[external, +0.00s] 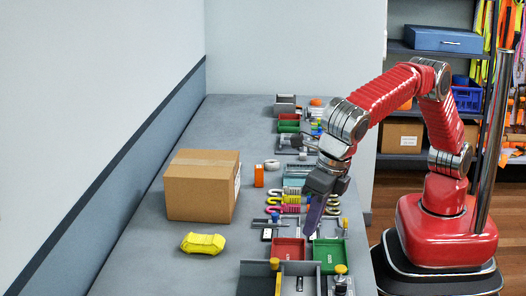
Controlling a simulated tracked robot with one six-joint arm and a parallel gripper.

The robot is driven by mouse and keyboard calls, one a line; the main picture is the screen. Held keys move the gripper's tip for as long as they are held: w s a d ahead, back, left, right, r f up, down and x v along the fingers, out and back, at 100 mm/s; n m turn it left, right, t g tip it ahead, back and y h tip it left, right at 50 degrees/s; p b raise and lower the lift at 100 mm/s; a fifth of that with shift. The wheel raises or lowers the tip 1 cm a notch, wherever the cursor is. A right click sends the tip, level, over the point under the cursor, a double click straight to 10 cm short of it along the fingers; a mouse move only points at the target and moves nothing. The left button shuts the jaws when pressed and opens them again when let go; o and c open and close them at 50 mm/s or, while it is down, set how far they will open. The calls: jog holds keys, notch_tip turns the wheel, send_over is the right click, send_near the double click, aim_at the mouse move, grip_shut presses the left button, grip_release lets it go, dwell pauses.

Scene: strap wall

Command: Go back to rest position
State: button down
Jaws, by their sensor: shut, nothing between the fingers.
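My gripper (314,214) is at the end of the red arm, pointing down over the right part of the grey table. Its dark fingers are together, with nothing visible between them. The fingertips appear just above or at the edge of a red tray (288,246) and a green tray (329,252). I cannot tell whether they touch anything. The arm is bent, reaching left from its red base over the table.
A cardboard box (202,188) stands on the grey table (150,237), with a yellow bundle (203,243) in front of it. Coloured hooks (291,199) and small parts lie along the table's right side. Shelves with a blue case (444,39) stand behind. The table's left front is clear.

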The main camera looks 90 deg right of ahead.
dwell(0.6)
notch_tip(320, 180, down, 4)
jog(key=s+f+m, duration=0.1)
jog(key=s+m, duration=0.1)
jog(key=m, duration=0.4)
jog(key=s+d+r+m+t, duration=0.1)
jog(key=s+d+m, duration=0.4)
jog(key=d, duration=1.1)
jog(key=s+d+r+m+t+y, duration=0.1)
jog(key=s+d+r+m, duration=0.3)
jog(key=d+m, duration=0.7)
jog(key=s+d+r+m+t, duration=0.1)
jog(key=s+d+m, duration=0.6)
jog(key=d, duration=1.5)
jog(key=shift+s+d+r+m, duration=0.35)
jog(key=shift+r+m, duration=0.3)
jog(key=shift+m, duration=0.15)
